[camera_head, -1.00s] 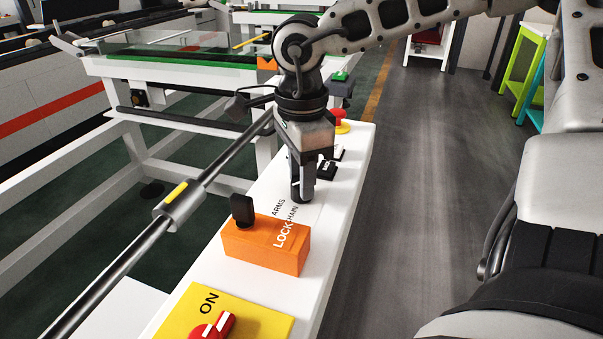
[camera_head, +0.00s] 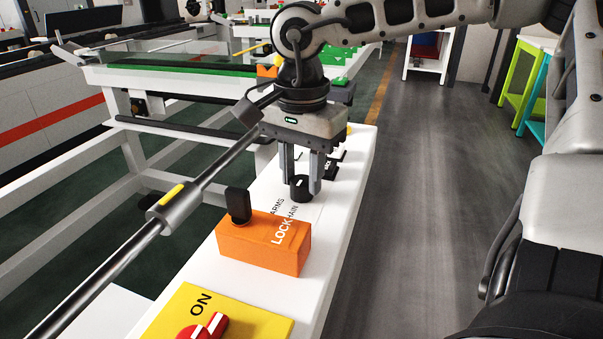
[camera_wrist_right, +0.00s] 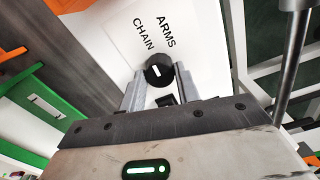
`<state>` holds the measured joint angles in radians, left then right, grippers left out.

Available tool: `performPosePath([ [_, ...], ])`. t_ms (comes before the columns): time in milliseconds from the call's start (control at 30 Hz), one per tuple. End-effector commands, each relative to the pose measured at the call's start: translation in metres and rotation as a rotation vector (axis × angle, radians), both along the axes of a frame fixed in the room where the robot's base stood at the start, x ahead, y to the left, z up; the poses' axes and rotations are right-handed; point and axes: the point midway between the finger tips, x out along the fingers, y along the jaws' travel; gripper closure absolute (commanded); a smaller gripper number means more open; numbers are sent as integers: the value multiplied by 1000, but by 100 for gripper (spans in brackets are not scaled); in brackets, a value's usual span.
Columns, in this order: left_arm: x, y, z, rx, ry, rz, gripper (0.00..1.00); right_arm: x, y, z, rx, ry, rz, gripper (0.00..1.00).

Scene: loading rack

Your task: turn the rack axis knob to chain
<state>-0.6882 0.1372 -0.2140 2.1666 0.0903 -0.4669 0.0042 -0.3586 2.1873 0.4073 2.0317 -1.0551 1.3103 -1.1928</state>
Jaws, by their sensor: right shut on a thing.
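The rack axis knob (camera_head: 301,189) is a small black round knob with a white mark on the white panel. It also shows in the wrist view (camera_wrist_right: 158,71), close to the printed words CHAIN (camera_wrist_right: 143,34) and ARMS (camera_wrist_right: 166,32). Its white mark points toward the side of these words; I cannot tell exactly which one. My right gripper (camera_head: 301,180) reaches down from above, one finger on each side of the knob, shut on it. In the wrist view the fingertips (camera_wrist_right: 159,82) flank the knob. My left gripper is out of view.
An orange block (camera_head: 262,245) marked LOCK, with a black key-like handle (camera_head: 238,206), stands in front of the knob. A yellow box (camera_head: 245,318) with a red switch is nearer. A metal bar (camera_head: 130,245) runs along the left. Grey floor on the right is clear.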

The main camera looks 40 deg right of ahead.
Motion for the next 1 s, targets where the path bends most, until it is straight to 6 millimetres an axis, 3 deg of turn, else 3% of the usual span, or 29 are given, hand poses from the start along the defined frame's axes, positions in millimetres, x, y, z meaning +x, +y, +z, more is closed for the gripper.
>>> performPosePath([
  [600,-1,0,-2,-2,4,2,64,1,0,2,0,-4,49,91],
  [633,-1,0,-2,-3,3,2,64,1,0,2,0,-4,49,62],
  [700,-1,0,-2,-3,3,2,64,1,0,1,0,-4,48,46],
  [1000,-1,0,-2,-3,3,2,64,1,0,2,0,-2,47,46],
])
